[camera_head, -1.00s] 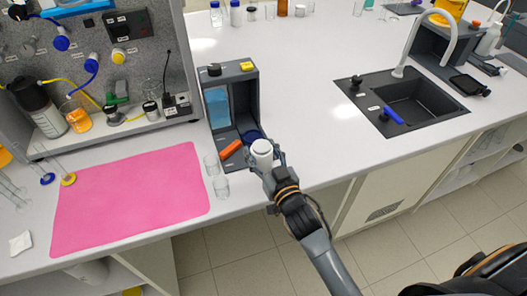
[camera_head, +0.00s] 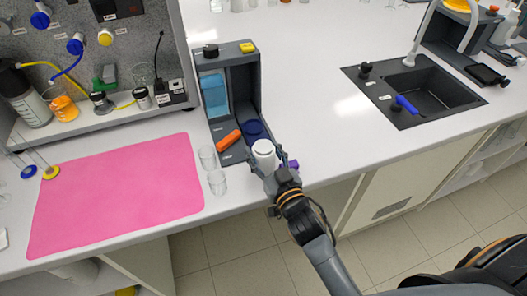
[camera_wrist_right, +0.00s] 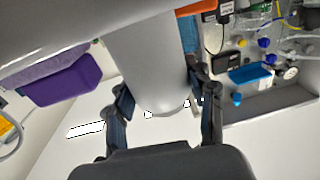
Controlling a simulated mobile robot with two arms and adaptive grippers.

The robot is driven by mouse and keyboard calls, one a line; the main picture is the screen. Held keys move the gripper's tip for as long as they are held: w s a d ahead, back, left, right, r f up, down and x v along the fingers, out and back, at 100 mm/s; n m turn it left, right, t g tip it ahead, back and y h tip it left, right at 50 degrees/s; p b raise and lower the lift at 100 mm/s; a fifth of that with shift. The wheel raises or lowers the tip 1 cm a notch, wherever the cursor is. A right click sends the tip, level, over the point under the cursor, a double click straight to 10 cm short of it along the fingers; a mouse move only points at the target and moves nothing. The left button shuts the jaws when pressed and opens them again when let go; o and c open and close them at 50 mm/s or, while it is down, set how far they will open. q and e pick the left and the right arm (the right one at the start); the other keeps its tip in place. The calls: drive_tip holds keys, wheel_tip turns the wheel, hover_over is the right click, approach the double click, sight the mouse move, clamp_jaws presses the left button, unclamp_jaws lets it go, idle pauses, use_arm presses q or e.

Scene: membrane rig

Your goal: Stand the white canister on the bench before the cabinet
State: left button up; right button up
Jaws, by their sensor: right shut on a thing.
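The white canister (camera_head: 264,150) is upright at the front edge of the bench (camera_head: 315,130), at the front right corner of the small dark grey cabinet (camera_head: 255,90). My right gripper (camera_head: 268,168) is shut on it from the front. In the right wrist view the pale canister (camera_wrist_right: 148,60) runs between the two fingers of the gripper (camera_wrist_right: 165,97). I cannot tell whether its base touches the bench. The cabinet's front is open, with a blue pane on its left side. My left gripper is in no view.
An orange object (camera_head: 229,139) and a dark blue round object (camera_head: 254,130) are at the cabinet's foot. Two clear beakers (camera_head: 217,183) stand left of the canister. A purple object (camera_head: 291,164) is just right of my gripper. A pink mat (camera_head: 115,195) lies left; a sink (camera_head: 425,95) is right.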

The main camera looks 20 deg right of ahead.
drive_tip(key=o, duration=1.5)
drive_tip(key=shift+f, duration=0.2)
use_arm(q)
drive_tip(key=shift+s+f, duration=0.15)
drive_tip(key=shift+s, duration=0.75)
use_arm(e)
drive_tip(key=shift+r, duration=0.1)
